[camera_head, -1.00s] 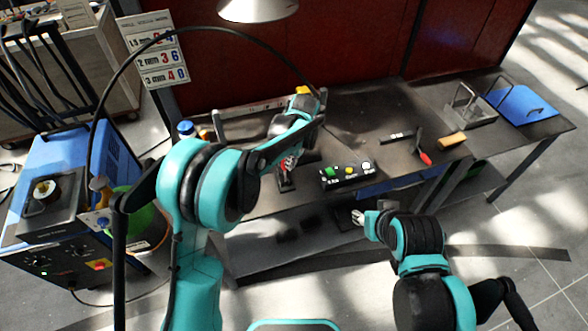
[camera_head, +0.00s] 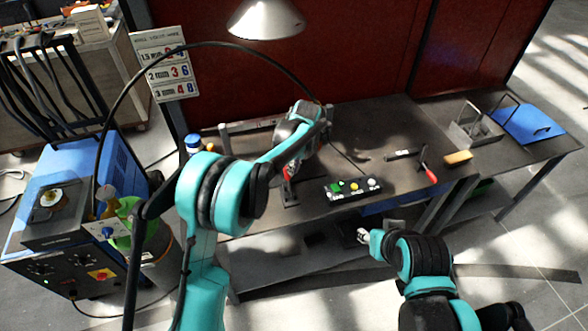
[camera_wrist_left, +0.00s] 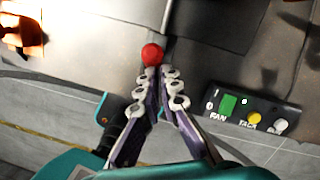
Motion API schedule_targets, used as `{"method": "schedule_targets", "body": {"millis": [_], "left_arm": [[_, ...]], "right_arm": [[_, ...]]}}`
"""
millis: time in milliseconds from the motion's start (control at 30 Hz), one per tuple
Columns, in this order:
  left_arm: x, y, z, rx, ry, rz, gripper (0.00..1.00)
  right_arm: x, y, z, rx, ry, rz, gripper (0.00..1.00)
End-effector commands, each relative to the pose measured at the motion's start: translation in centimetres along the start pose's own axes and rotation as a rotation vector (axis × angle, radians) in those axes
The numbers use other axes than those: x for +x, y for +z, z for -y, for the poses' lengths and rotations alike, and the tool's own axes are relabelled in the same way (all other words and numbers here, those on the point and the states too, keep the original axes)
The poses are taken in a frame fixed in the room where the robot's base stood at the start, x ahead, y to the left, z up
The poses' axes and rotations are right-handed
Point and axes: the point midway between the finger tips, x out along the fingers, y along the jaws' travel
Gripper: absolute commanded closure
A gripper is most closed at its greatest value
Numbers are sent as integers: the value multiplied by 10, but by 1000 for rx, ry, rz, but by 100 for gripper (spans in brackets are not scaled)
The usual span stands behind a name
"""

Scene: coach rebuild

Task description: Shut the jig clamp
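The jig clamp (camera_head: 289,192) stands on the bench, left of the button box, with red showing at its upper part. In the left wrist view, a round red knob (camera_wrist_left: 152,53) lies right at the fingertips, level with the left finger. My left gripper (camera_wrist_left: 160,78) has its fingertips drawn together, with the knob just beyond them and no clear grip on it. In the head view my left wrist and forearm partly cover the clamp, so its lever position is unclear. My right gripper (camera_head: 362,235) is low in front of the bench, far from the clamp; its fingers are too small to judge.
A black button box (camera_head: 353,189) with green, yellow and white buttons stands right of the clamp. A red-handled tool (camera_head: 431,177) and a tan block (camera_head: 458,158) lie further right. A lamp (camera_head: 266,19) hangs above. A blue welder (camera_head: 103,163) stands left.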

Motion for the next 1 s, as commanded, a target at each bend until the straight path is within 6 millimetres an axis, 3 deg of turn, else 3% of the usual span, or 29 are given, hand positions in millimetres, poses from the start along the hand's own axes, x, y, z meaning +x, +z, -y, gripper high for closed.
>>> {"method": "schedule_targets", "body": {"millis": [267, 467, 600, 800, 1000], "left_arm": [[0, 7, -1, -6, -3, 13, 100], [-11, -10, 3, -6, -2, 11, 100], [-28, -30, 7, -7, -2, 8, 100], [-75, -14, 14, -9, -1, 5, 100], [-105, -5, 19, -8, 0, 4, 100]], "right_arm": [[0, 0, 0, 0, 0, 0, 60], [-3, -2, 0, 0, 0, 0, 60], [-7, -5, 0, 0, 0, 0, 60], [-14, -10, 0, 0, 0, 0, 60], [-18, -13, 0, 0, 0, 0, 60]]}}
